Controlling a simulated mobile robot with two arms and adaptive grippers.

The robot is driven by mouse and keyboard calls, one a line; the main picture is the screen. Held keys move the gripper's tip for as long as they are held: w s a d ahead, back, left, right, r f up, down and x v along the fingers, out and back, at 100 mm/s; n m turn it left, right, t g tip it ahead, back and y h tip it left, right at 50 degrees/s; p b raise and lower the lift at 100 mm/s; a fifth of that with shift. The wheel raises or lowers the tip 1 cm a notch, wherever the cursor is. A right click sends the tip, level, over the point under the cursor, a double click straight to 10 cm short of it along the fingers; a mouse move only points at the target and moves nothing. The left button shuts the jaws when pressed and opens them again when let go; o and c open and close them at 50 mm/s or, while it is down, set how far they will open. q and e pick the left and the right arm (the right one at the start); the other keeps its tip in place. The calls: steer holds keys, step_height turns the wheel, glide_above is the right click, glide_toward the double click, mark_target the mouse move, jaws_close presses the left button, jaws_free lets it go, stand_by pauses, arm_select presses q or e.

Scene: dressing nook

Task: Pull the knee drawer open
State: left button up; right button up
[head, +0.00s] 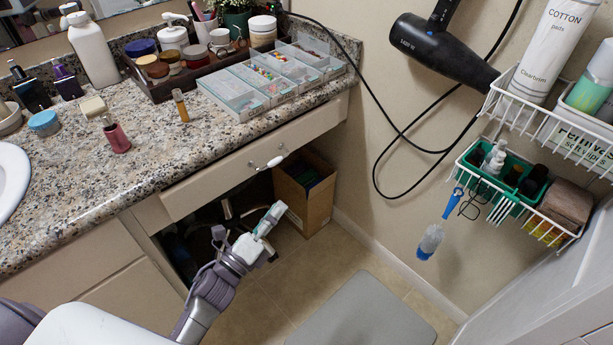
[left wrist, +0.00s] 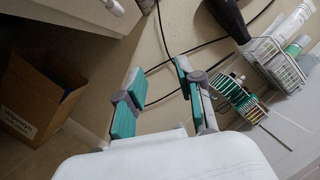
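The knee drawer (head: 222,176) has a cream front below the granite counter's edge and looks shut. A bit of the white handle shows at the top edge of that view (left wrist: 115,7). My right gripper is not in view.
A cardboard box (head: 303,195) stands in the knee space under the drawer. The granite counter (head: 150,150) holds bottles, jars and trays. A hair dryer (head: 440,50) with a hanging cord and wire baskets (head: 545,125) are on the right wall. A grey mat (head: 360,312) lies on the floor.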

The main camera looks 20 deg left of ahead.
arm_select(q)
steer(key=a+x, duration=0.1)
steer(key=x, duration=1.1)
steer(key=shift+w, duration=0.2)
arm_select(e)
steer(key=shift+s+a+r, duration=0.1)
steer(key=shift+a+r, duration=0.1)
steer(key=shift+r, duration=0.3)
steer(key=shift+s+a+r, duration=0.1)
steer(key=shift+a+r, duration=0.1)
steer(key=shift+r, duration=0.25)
arm_select(q)
steer(key=shift+r, duration=0.1)
steer(key=shift+a, duration=0.1)
jaws_close()
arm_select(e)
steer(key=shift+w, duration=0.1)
arm_select(q)
steer(key=shift+c, duration=1)
jaws_free()
steer(key=shift+o, duration=1)
steer(key=shift+a, duration=0.1)
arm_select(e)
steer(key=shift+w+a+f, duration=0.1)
